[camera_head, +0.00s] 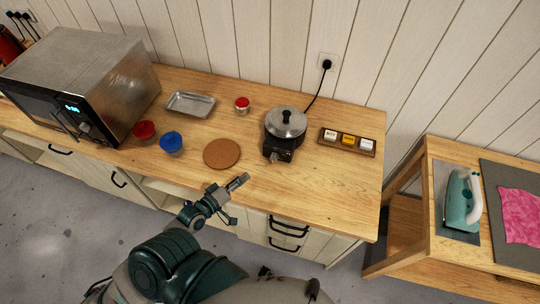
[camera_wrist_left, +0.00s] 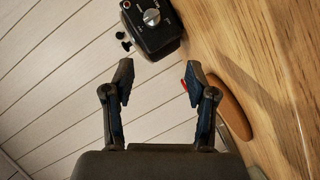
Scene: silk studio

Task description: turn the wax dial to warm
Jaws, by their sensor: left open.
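The wax warmer (camera_head: 284,132), a small black pot with a silver lid and black knob, stands on the wooden counter near the wall. Its dial (camera_head: 275,157) is on the front of the base. In the left wrist view the silver dial (camera_wrist_left: 151,17) shows at the top on the black box, with small markings around it too small to read. My left gripper (camera_head: 238,199) is open and empty, in front of and left of the warmer, apart from it. In the left wrist view its two fingers (camera_wrist_left: 157,74) are spread, with the dial beyond them. My right gripper is not in view.
A round cork mat (camera_head: 222,153) lies left of the warmer. Blue (camera_head: 171,141) and red (camera_head: 145,131) lidded jars, a metal tray (camera_head: 190,104) and a microwave (camera_head: 85,80) stand farther left. A wooden tray (camera_head: 364,151) of small blocks is to the right. A cord runs to the wall socket.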

